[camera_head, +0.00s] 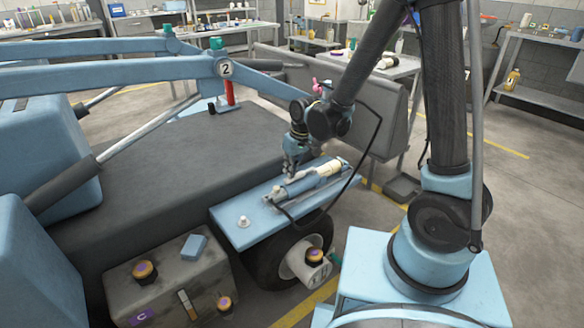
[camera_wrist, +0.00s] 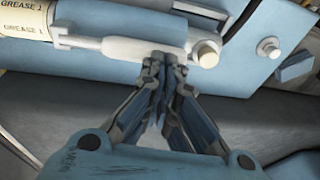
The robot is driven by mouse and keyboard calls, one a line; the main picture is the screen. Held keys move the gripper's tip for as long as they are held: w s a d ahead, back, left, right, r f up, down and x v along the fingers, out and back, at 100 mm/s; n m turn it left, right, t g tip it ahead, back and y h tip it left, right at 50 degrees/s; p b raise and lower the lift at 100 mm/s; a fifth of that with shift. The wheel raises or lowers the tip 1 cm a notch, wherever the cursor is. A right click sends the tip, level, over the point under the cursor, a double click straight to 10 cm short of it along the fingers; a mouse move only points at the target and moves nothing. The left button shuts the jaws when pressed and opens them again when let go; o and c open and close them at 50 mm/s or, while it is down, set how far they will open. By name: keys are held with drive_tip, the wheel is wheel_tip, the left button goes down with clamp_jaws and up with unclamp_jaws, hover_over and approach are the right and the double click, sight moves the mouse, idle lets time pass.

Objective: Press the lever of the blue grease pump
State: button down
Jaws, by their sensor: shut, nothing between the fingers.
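The blue grease pump (camera_head: 312,180) lies on a light blue plate (camera_head: 246,236) above a wheel. Its blue barrel (camera_wrist: 140,20) and a cream part labelled GREASE 1 (camera_wrist: 25,18) show in the wrist view. A pale lever (camera_wrist: 125,48) lies alongside the barrel, with a round metal end piece (camera_wrist: 207,54) at its right. My gripper (camera_wrist: 163,60) is shut and empty, its fingertips at the lever's near edge; I cannot tell whether they touch it.
A white knob (camera_head: 243,221) stands on the plate's left part. A grey box (camera_head: 165,285) with dark-and-orange knobs is at the lower left. A dark hose (camera_head: 362,165) curves beside my arm. Blue beams (camera_head: 110,75) cross the left. Floor is open at the right.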

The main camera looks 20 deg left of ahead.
drive_tip(key=shift+s, duration=0.1)
idle(0.4)
drive_tip(key=shift+d+r, duration=0.2)
drive_tip(key=shift+r, duration=0.4)
drive_tip(key=v, duration=1.2)
drive_tip(key=shift+s+a+r, duration=0.3)
drive_tip(key=shift+r, duration=0.05)
drive_tip(key=shift+w, duration=0.1)
idle(0.3)
drive_tip(key=w+d+r+g+y, duration=0.3)
drive_tip(key=w+d+g, duration=0.1)
drive_tip(key=w+d, duration=0.3)
drive_tip(key=shift+w+m, duration=0.3)
drive_tip(key=shift+w, duration=0.75)
